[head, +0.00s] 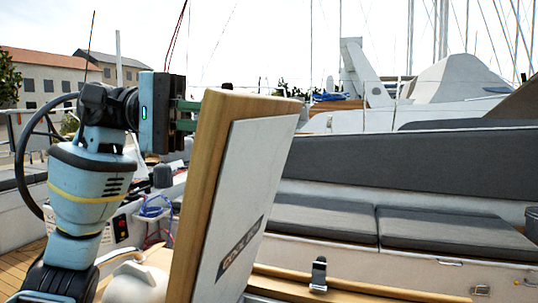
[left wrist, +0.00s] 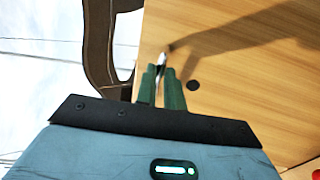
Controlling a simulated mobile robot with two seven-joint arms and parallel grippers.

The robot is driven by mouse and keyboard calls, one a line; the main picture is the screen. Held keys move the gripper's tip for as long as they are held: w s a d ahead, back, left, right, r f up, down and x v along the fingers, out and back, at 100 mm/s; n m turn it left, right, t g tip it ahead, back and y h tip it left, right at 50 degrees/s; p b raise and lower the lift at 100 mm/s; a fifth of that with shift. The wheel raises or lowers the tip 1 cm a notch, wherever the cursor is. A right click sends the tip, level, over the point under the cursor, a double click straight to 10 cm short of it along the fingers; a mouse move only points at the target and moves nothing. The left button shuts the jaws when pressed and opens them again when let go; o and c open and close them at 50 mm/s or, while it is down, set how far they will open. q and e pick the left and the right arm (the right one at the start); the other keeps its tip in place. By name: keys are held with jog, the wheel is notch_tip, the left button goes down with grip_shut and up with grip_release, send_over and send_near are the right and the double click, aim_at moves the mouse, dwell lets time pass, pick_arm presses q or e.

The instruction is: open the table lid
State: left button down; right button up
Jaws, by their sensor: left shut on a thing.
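The table lid (head: 258,170) stands raised and tilted, close to upright, in the middle of the head view. Its thick wooden edge faces left and its pale inner face, with a dark label, faces right. My left gripper (head: 190,113) is behind the lid's upper left side. In the left wrist view its green fingers (left wrist: 161,75) are shut on a small shiny metal piece at the lid's wooden outer face (left wrist: 235,70), near a dark curved edge. The exact contact is partly hidden by the fingers. My right gripper is not in view.
A wooden table edge with a black latch (head: 319,275) runs along the bottom right. Grey cushioned benches (head: 430,228) lie beyond it. A dark steering wheel (head: 30,150) is at the left behind my arm.

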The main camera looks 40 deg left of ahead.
pick_arm(q)
jog(key=shift+h, duration=0.6)
jog(key=v, duration=0.2)
jog(key=b+v, duration=0.1)
jog(key=v, duration=0.1)
jog(key=shift+r, duration=0.25)
jog(key=c, duration=1.6)
grip_release()
jog(key=shift+o, duration=0.5)
jog(key=shift+a, duration=0.1)
